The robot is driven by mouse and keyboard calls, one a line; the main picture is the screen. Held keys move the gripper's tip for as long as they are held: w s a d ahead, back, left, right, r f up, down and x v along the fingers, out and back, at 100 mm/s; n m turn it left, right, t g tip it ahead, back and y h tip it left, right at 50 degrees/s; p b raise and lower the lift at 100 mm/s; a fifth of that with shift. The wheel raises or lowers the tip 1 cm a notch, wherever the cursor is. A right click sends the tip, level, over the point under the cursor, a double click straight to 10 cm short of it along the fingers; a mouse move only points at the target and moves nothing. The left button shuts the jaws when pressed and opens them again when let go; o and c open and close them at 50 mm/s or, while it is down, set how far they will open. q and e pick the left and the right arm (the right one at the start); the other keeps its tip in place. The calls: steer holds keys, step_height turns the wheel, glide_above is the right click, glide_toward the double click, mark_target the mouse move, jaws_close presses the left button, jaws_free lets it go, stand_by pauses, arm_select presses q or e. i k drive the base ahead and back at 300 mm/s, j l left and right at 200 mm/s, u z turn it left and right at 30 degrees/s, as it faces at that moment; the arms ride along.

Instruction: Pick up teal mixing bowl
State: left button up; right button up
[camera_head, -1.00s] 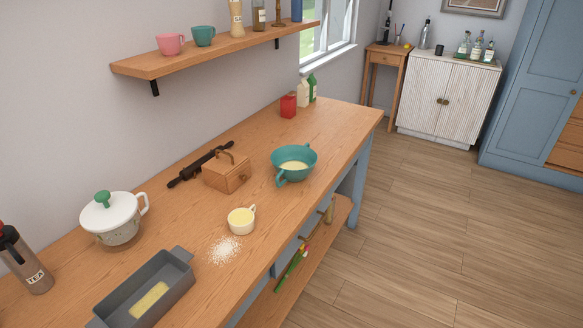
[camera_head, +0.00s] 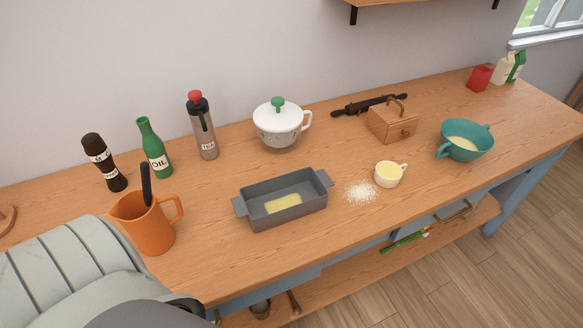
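The teal mixing bowl (camera_head: 480,134) stands upright on the wooden counter at the right of the head view. It has two side handles and holds something pale yellow. A wooden box with a handle (camera_head: 392,124) is to its left, and a small cream cup (camera_head: 389,176) is to its lower left. Neither of my grippers shows in the head view. The bowl is not covered by anything.
A grey baking dish (camera_head: 272,214) with a yellow slab sits mid-counter beside spilled white powder (camera_head: 361,192). A lidded white pot (camera_head: 280,126), rolling pin (camera_head: 368,105), flask (camera_head: 202,130), oil bottle (camera_head: 154,150) and orange jug (camera_head: 146,225) also stand there. A shelf (camera_head: 400,2) hangs above.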

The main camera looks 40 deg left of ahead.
mark_target(464, 140)
steer(key=i+l+z, duration=0.8)
steer(key=i, duration=0.15)
steer(key=i+z, duration=0.4)
steer(key=i, duration=0.15)
steer(key=i+l+u, duration=0.2)
steer(key=i, duration=0.3)
steer(key=i+l+u, duration=0.2)
steer(key=i, duration=0.3)
steer(key=i+l+u, duration=0.2)
steer(key=i, duration=0.3)
